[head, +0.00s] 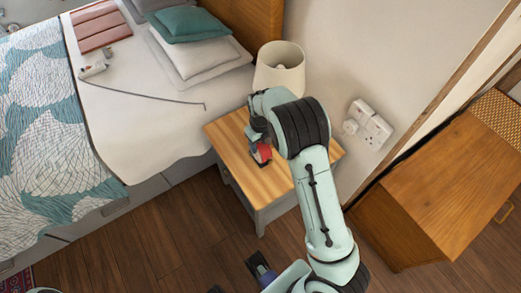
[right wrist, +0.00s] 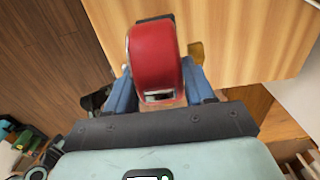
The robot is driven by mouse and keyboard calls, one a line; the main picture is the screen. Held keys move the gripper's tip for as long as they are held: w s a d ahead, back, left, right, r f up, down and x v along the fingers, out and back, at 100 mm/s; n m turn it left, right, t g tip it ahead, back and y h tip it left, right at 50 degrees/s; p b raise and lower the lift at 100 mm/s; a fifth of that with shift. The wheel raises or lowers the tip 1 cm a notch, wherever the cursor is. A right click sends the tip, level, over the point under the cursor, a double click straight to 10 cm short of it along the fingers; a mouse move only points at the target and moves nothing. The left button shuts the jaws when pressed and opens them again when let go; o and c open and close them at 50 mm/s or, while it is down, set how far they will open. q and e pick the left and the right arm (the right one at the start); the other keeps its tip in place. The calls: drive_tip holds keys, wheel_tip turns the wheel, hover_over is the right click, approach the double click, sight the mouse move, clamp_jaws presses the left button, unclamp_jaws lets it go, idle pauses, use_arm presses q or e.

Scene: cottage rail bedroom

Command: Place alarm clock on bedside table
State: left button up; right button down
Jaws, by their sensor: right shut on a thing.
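The red alarm clock (right wrist: 153,50) is between the blue fingers of my right gripper (right wrist: 160,84) in the right wrist view. The gripper is shut on it. In the head view the clock (head: 264,152) shows as a small red shape below my right gripper (head: 257,146), partly hidden by it. The clock is over the wooden top of the bedside table (head: 235,130); I cannot tell whether it touches the top. Dark and blue parts at the bottom edge of the head view may be my left gripper, but its jaws do not show clearly.
A cream lamp (head: 279,68) stands at the back of the bedside table, close behind my right arm. The bed (head: 150,100) is at the left. Wall sockets (head: 369,126) and a wooden cabinet (head: 440,190) are at the right. The table's front left part is clear.

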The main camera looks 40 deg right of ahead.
drive_tip(key=shift+f+b, duration=0.35)
drive_tip(key=shift+f, duration=1.75)
drive_tip(key=shift+f, duration=0.2)
drive_tip(key=shift+c, duration=2)
unclamp_jaws()
drive_tip(key=shift+r, duration=0.1)
wheel_tip(320, 180, up, 12)
drive_tip(key=shift+r+p, duration=0.1)
drive_tip(key=shift+p, duration=0.95)
